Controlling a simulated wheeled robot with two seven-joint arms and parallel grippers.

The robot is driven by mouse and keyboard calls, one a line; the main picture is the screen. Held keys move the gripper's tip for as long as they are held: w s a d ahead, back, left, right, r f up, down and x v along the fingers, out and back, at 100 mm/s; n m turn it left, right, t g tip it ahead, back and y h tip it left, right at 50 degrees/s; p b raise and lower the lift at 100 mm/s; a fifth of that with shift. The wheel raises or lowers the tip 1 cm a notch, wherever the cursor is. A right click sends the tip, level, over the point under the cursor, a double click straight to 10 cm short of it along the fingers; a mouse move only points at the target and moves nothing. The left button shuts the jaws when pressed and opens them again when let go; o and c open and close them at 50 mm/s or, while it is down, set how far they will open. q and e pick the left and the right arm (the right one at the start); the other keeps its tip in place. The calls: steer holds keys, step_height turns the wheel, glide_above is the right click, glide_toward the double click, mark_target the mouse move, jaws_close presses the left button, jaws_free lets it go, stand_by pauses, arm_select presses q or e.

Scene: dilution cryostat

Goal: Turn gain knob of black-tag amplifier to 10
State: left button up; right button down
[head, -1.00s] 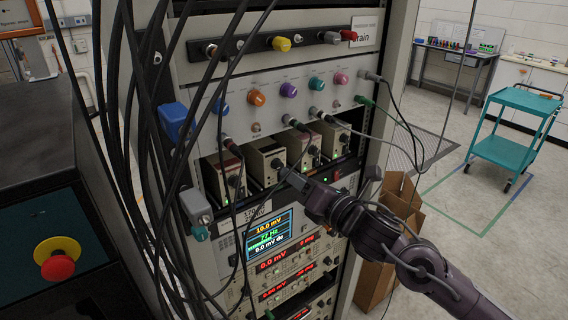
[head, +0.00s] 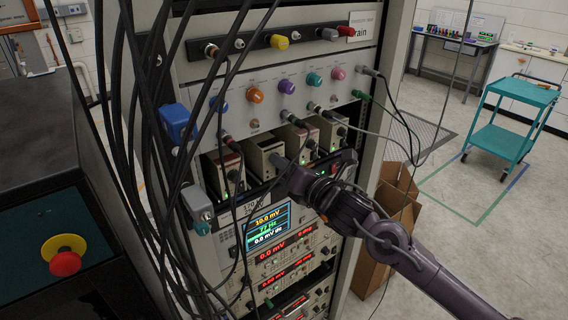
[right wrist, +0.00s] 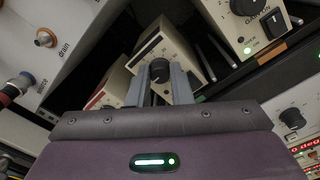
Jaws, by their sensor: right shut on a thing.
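Small beige amplifiers stand in a row on a rack shelf. The second from the left (head: 258,157) is at my right gripper (head: 279,164); its tag colour is too small to tell in the head view. In the right wrist view, the two grey fingers of my right gripper (right wrist: 160,74) are shut on a dark gain knob (right wrist: 159,70) on the front of this amplifier (right wrist: 182,62). The knob's scale and pointer cannot be read. My left gripper is not in view.
A red-tagged amplifier (head: 213,171) is close on the left, other amplifiers (head: 330,130) on the right. Black cables (head: 160,120) hang in front of the rack. A lit display (head: 268,226) is below. A cardboard box (head: 378,252) stands right of the rack.

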steer(key=shift+m, duration=0.3)
steer(key=m, duration=2.1)
steer(key=shift+f+t+h, duration=0.2)
steer(key=shift+t+h, duration=0.1)
steer(key=shift+t, duration=0.1)
steer(key=shift+p, duration=0.3)
steer(key=c, duration=1.3)
jaws_free()
